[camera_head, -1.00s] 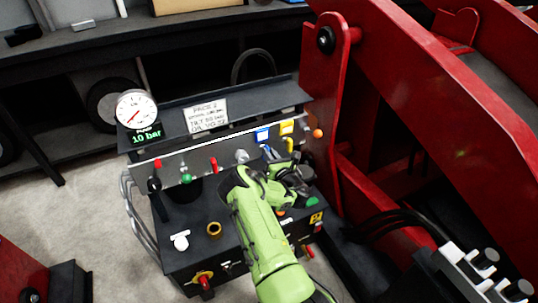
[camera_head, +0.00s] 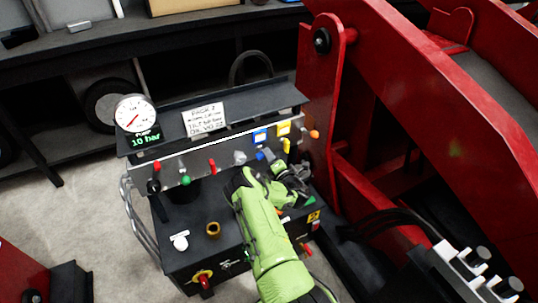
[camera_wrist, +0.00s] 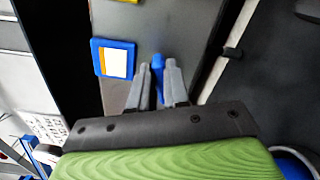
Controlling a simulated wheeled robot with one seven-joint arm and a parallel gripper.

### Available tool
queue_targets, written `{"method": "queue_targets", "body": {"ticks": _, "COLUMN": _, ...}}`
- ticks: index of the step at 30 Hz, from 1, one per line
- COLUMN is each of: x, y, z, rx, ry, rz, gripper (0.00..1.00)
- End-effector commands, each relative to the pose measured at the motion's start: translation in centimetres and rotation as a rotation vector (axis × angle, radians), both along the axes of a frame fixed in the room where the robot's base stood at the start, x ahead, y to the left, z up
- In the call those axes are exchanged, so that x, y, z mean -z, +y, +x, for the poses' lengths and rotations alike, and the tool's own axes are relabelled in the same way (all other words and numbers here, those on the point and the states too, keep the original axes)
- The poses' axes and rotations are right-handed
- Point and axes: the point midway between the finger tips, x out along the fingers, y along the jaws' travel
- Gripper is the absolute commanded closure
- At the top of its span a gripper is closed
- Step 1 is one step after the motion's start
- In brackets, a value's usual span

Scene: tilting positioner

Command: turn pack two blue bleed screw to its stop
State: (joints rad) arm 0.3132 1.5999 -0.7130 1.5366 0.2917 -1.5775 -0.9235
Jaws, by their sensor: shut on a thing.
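The sign (camera_head: 206,118) on top of the power pack (camera_head: 215,252) seems to read PACK 2. A blue label plate (camera_head: 260,136) sits on its metal front strip, and it also shows in the wrist view (camera_wrist: 114,58). The blue bleed screw (camera_wrist: 158,65) is below this plate; in the head view a small blue part of it (camera_head: 260,155) shows. My gripper (camera_wrist: 160,70) is shut on the blue screw, one grey finger on each side. In the head view my green arm and gripper (camera_head: 268,160) partly cover this area.
A yellow handle (camera_head: 286,145) and an orange knob (camera_head: 314,134) are close to the right. The gauge (camera_head: 136,113) shows 10 bar. A red steel frame (camera_head: 322,110) stands close on the right.

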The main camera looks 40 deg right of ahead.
Motion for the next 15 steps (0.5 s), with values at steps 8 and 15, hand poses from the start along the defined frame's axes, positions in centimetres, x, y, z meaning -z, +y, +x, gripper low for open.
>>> {"method": "queue_targets", "body": {"ticks": 8, "x": 0.21, "y": -0.14, "z": -0.06, "rx": 0.002, "ry": -0.058, "rz": 0.200, "gripper": 1.00}}
{"method": "queue_targets", "body": {"ticks": 15, "x": 0.45, "y": -0.15, "z": -0.09, "rx": 0.003, "ry": -0.089, "rz": 0.308, "gripper": 1.00}}
